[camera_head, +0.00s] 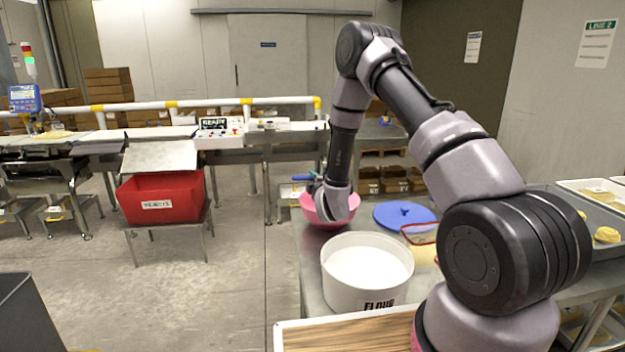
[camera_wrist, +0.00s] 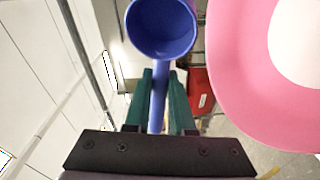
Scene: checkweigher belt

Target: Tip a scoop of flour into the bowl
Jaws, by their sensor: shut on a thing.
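My gripper (camera_wrist: 161,78) has green fingers shut on the handle of a blue scoop (camera_wrist: 161,30). In the wrist view I look into the scoop's cup, and its inside looks blue and bare, with no flour visible. The pink bowl (camera_wrist: 240,100) is beside the scoop at the right, with a white patch inside that looks like flour. In the head view the pink bowl (camera_head: 318,221) stands on the metal table, partly hidden by my wrist. A bit of blue scoop (camera_head: 301,177) shows above its left rim. The white flour tub (camera_head: 343,287) stands in front, full of white flour.
A blue round lid (camera_head: 404,215) lies right of the bowl. A wooden board (camera_head: 340,338) is at the front. Trays with dough pieces (camera_head: 606,234) are at the right. A red bin (camera_head: 160,199) and the conveyor stand across a clear floor.

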